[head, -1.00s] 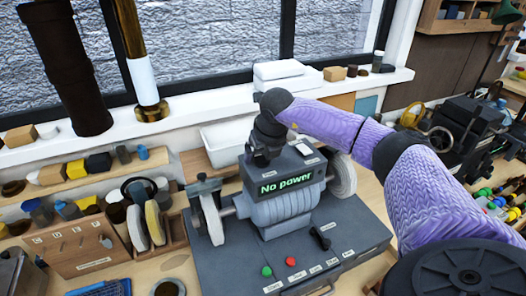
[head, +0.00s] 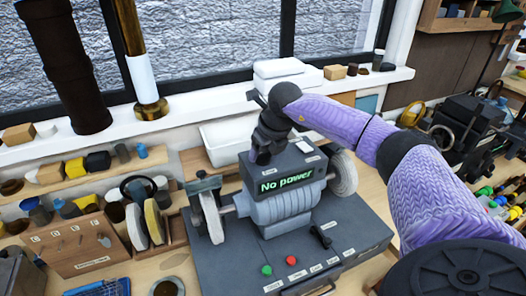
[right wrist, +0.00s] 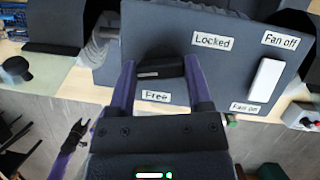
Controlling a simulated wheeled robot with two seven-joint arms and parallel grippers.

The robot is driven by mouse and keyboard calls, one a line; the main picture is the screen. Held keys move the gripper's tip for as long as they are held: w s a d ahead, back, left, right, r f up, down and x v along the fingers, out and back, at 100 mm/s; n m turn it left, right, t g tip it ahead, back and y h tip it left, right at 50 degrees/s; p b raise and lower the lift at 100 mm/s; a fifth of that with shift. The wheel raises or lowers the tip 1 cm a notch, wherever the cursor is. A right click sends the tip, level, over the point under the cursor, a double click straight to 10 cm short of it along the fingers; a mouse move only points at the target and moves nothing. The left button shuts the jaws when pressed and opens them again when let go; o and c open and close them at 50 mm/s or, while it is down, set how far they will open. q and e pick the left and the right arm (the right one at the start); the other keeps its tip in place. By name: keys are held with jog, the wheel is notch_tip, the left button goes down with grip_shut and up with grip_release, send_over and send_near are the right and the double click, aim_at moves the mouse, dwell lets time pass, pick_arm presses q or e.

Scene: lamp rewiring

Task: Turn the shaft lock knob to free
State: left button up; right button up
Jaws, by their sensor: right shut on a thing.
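The shaft lock knob (right wrist: 160,73) is a dark bar with a short white mark, seen in the right wrist view on the machine's grey panel. The "Locked" label (right wrist: 212,41) is above right of it and the "Free" label (right wrist: 156,96) is below it. The mark lies roughly level, and I cannot tell which label it points at. My right gripper (right wrist: 158,70) is shut on the knob. In the head view my right gripper (head: 262,156) is behind the display, and the knob is hidden. My left gripper (right wrist: 77,130) shows small in the wrist view, away from the panel.
The grinding machine's display (head: 286,181) reads "No power". A white fan switch (right wrist: 265,80) is right of the knob, between "Fan off" and "Fan on". A buffing wheel (head: 343,173) stands right of the motor. A white bin (head: 225,140) is behind it.

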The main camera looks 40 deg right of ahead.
jog(key=n+y, duration=0.2)
jog(key=n, duration=0.3)
jog(key=shift+d+r+n, duration=0.1)
jog(key=shift+n, duration=0.2)
jog(key=n+g+y+b, duration=0.1)
jog(key=n, duration=0.2)
jog(key=shift+w+n, duration=0.1)
jog(key=shift+n, duration=0.2)
jog(key=shift+n+g+y+b, duration=0.4)
jog(key=shift+n+y+b, duration=0.1)
jog(key=shift+n, duration=0.7)
jog(key=shift+d+n+g+y+b, duration=0.15)
jog(key=shift+n+g+b, duration=0.25)
jog(key=shift+n, duration=0.45)
jog(key=shift+a+n+g+y+b, duration=0.1)
jog(key=shift+n+g+y+b, duration=0.1)
jog(key=shift+n+b, duration=0.5)
jog(key=shift+n, duration=0.25)
